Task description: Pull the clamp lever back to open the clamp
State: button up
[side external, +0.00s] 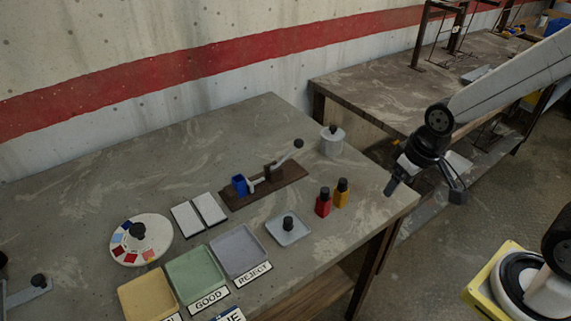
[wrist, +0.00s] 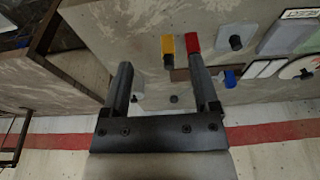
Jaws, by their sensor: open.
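The clamp has a dark brown base (side external: 237,198) on the grey table, with a blue block (side external: 240,184) at its left end. Its metal lever (side external: 285,159) rises to the upper right and ends in a black knob (side external: 298,143). In the wrist view the blue block (wrist: 230,78) shows right of the fingers; much of the clamp is hidden behind the right finger. My gripper (side external: 424,191) is open and empty, beyond the table's right edge and apart from the clamp. In the wrist view its fingers (wrist: 164,90) are spread wide.
A lidded grey jar (side external: 332,146) stands behind the lever. A red bottle (side external: 323,203), a yellow bottle (side external: 342,194) and a knobbed square plate (side external: 288,231) stand in front. White panels (side external: 187,219), a round colour dial (side external: 152,230) and trays (side external: 237,250) lie to the left.

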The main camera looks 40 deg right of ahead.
jog(key=w+a+r+m+y, duration=0.2)
jog(key=w+a+m+y, duration=0.1)
jog(key=w+m+y, duration=0.95)
jog(key=w+d+m+t+y, duration=0.1)
jog(key=w+d+m+t, duration=0.35)
jog(key=w, duration=0.35)
jog(key=w+d+m+t+y, duration=0.2)
jog(key=w+d+m+t, duration=0.15)
jog(key=w+m, duration=0.3)
send_near(299, 144)
jog(key=shift+w+a+g+h, duration=0.15)
jog(key=shift+w+a, duration=0.1)
jog(key=shift+w, duration=0.3)
jog(key=shift+w+a+g+h, duration=0.15)
jog(key=shift+w+a, duration=0.1)
jog(key=shift+w, duration=0.3)
jog(key=shift+w+a, duration=0.1)
jog(key=shift+x, duration=3.8)
